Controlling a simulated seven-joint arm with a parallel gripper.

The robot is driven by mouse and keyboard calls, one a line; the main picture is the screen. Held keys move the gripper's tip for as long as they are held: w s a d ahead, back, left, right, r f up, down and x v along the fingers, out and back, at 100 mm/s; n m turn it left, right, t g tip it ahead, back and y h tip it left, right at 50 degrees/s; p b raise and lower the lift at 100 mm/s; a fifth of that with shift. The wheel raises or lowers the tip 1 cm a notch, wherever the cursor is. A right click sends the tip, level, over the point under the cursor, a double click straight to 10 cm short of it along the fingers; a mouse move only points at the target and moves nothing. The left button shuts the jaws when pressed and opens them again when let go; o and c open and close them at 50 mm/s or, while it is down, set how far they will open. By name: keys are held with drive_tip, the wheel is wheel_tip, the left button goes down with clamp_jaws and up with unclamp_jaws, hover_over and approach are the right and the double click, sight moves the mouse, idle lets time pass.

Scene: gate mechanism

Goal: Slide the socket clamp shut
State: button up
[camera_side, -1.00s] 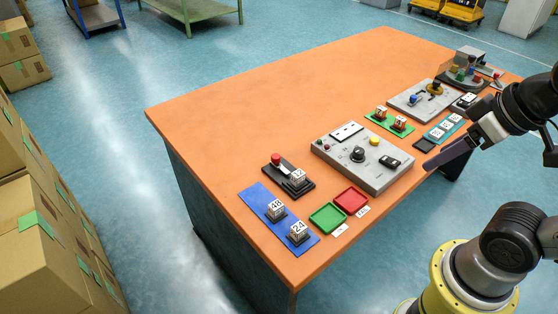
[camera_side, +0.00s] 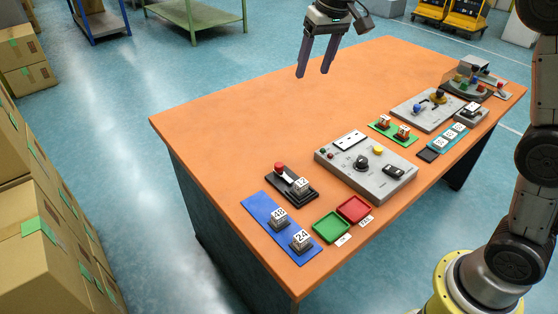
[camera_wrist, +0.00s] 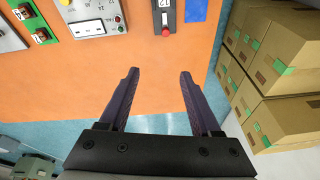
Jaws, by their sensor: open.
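The socket clamp appears to be the black slide fixture (camera_side: 302,190) with a red knob (camera_side: 279,168) at its far-left end and a numbered white block (camera_side: 300,186) at its other end. It lies on the orange table beside the blue mat. The fixture also shows at the top of the wrist view (camera_wrist: 167,18), its red knob pointing toward my gripper and its far end cut off. My gripper (camera_side: 314,73) is high over the far edge of the table, fingers down, open and empty, well apart from the fixture. Its two dark fingers also show in the wrist view (camera_wrist: 159,72).
The blue mat (camera_side: 262,210) holds two numbered blocks. Green (camera_side: 331,227) and red (camera_side: 354,209) trays and a grey control panel (camera_side: 350,178) are nearby. More panels stand toward the far right. The table's left and middle back surface is clear. Cardboard boxes (camera_side: 50,245) stand off the table.

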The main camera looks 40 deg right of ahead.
drive_tip(key=w+a+f+g, duration=0.2)
drive_tip(key=w+f, duration=0.6)
drive_tip(key=f, duration=0.2)
drive_tip(key=g, duration=0.1)
approach(279, 164)
wheel_tip(279, 164, down, 9)
drive_tip(key=shift+a+r, duration=0.1)
drive_tip(key=shift+r, duration=0.05)
clamp_jaws()
drive_tip(key=shift+r, duration=0.1)
idle(0.8)
